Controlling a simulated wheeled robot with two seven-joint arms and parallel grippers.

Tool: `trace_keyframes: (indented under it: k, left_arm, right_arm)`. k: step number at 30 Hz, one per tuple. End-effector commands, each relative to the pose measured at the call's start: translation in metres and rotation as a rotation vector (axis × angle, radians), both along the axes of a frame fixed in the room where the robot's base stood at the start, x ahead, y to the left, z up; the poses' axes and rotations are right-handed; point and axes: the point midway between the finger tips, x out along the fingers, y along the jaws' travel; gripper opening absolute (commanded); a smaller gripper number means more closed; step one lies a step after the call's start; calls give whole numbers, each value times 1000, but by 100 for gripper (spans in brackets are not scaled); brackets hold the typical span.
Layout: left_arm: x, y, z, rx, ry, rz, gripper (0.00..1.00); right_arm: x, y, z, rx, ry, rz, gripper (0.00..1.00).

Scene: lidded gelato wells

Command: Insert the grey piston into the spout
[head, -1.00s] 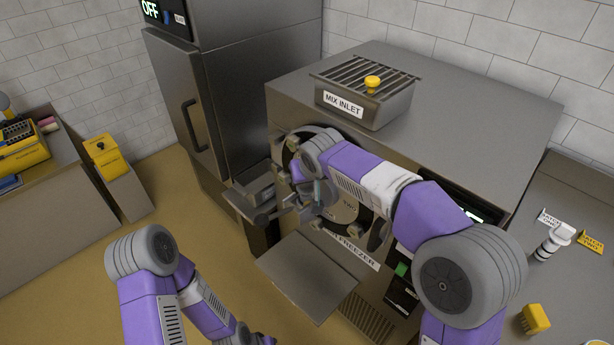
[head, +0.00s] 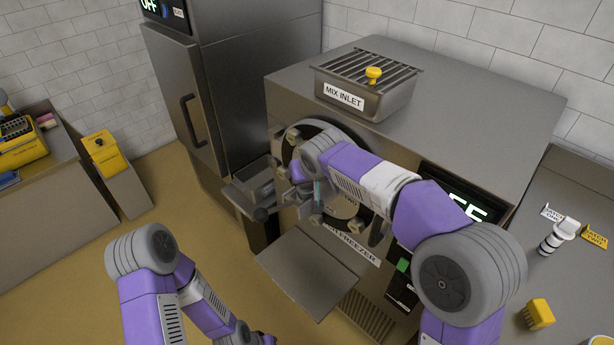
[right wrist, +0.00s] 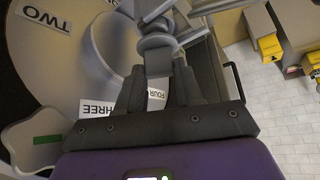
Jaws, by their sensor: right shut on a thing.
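My right gripper (right wrist: 157,88) is shut on a grey, round-collared part (right wrist: 157,50), which looks like the grey piston. In the head view, my right gripper (head: 308,196) is in front of the freezer's round door (head: 345,208), mostly hidden by its own wrist. The door carries TWO, THREE and FOUR labels in the right wrist view (right wrist: 45,40). The spout cannot be told clearly from the other grey parts, and I cannot tell whether the piston touches it. My left gripper (head: 264,339) is cut off by the bottom edge of the head view.
A metal shelf (head: 306,272) juts out below the door. The mix inlet (head: 365,95) sits on top of the machine. A white part with black bands (head: 558,236) and a yellow brush-like block (head: 538,314) stand on the right counter.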

Motion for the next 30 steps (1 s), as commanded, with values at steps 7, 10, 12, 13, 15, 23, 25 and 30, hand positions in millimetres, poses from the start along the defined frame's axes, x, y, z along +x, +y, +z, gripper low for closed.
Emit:
trace_keyframes:
  k: [7,10,12,13,15,23,25,30]
  left_arm:
    - [0,0,-1,0,0,0,43]
    - [0,0,-1,0,0,0,43]
    - [0,0,-1,0,0,0,43]
    - [0,0,-1,0,0,0,43]
    - [0,0,-1,0,0,0,43]
    - [0,0,3,0,0,0,43]
    - [0,0,5,0,0,0,43]
    - [0,0,10,0,0,0,43]
  right_arm:
    - [0,0,-2,0,1,0,60]
    - [0,0,-2,0,1,0,65]
    - [0,0,-2,0,1,0,65]
    - [0,0,-2,0,1,0,65]
    - [0,0,-2,-1,2,0,65]
    - [-7,-1,9,0,0,0,65]
    - [-10,-3,16,1,-1,1,65]
    - [-20,-6,30,0,0,0,65]
